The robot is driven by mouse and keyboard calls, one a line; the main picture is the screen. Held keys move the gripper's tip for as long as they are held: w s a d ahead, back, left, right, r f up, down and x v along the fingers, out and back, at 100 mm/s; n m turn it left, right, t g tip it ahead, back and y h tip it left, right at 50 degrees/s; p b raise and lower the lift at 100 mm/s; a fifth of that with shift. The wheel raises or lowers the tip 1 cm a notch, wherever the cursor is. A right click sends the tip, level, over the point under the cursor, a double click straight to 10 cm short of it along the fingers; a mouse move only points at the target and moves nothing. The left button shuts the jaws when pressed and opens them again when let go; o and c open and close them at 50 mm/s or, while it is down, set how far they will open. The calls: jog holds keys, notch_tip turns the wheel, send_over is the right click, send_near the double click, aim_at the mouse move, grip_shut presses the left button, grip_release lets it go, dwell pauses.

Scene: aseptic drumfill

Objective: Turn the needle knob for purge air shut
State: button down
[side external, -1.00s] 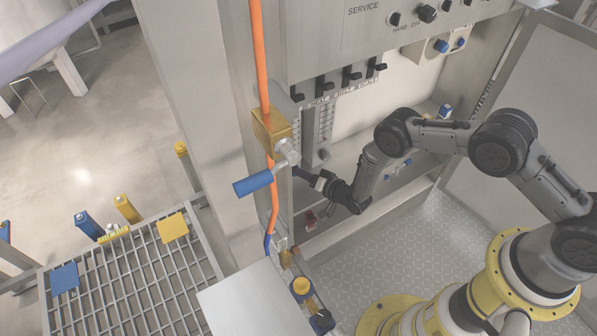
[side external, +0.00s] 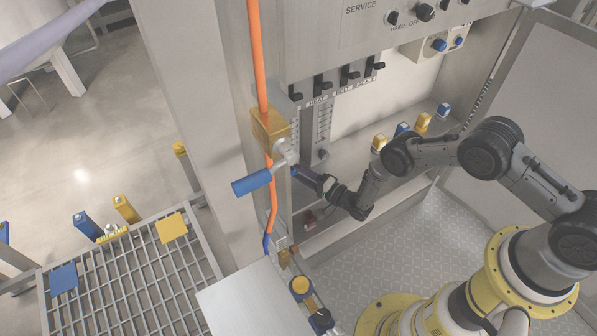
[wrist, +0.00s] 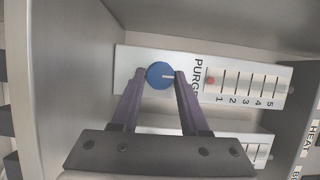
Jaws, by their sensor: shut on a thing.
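The purge air needle knob (wrist: 160,75) is a round blue knob with a white pointer line, on a white plate lettered PURGE. In the wrist view the line points right, towards the scale. My gripper (wrist: 162,74) has its two dark purple fingers on either side of the knob, shut on it. In the side view my gripper (side external: 294,171) reaches into the cabinet, and the knob is hidden there. A red float (wrist: 211,80) sits at the low end of the purge scale (wrist: 247,86), below the 1 mark.
Another scale plate (wrist: 258,151) lies beside the purge one in the wrist view. A yellow valve block (side external: 270,130) with a blue-handled lever (side external: 252,182) and an orange hose (side external: 258,60) stands close by the gripper. Several blue and yellow items line the shelf behind my arm.

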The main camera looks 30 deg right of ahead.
dwell(0.3)
jog(key=shift+c, duration=2)
grip_release()
jog(key=v, duration=1.4)
jog(key=shift+w, duration=0.1)
